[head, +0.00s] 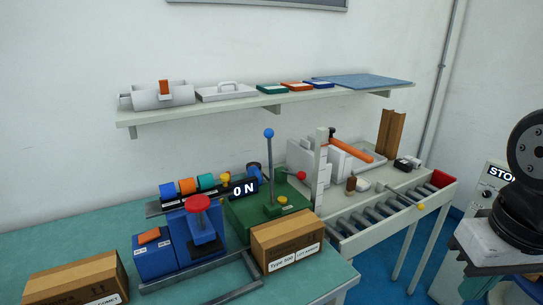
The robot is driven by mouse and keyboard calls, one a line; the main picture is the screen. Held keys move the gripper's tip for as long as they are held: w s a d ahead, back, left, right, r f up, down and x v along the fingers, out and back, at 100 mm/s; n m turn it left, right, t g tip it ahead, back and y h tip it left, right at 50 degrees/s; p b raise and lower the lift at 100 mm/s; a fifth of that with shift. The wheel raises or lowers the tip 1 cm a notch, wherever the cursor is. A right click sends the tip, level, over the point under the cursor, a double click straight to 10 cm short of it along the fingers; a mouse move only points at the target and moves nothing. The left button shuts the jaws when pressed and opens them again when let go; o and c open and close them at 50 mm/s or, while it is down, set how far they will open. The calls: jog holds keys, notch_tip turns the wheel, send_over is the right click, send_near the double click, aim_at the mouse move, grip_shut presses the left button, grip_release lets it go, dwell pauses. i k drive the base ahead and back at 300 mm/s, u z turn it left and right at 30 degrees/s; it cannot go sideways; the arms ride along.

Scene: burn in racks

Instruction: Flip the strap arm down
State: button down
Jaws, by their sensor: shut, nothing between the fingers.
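I cannot tell for certain which part is the strap arm. A pale, slotted upright bar (322,168) stands upright at the left end of the roller bench in the head view. A lever with a blue ball top (269,134) also stands upright on the green block (240,219), left of the bar. A red ball knob (301,175) sits beside the bar. My gripper is not in view, so its place relative to these parts does not show.
A blue fixture with a red knob (198,203) and cardboard boxes (287,243) (78,279) crowd the green table's front. A wall shelf (270,103) hangs behind. The roller bench (375,215) holds an orange-handled tool (350,146). A STOP-marked box (495,180) stands right.

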aim_at(269, 133)
jog(key=k, duration=0.6)
jog(key=u, duration=0.7)
jog(key=i, duration=1)
jog(key=z, duration=0.3)
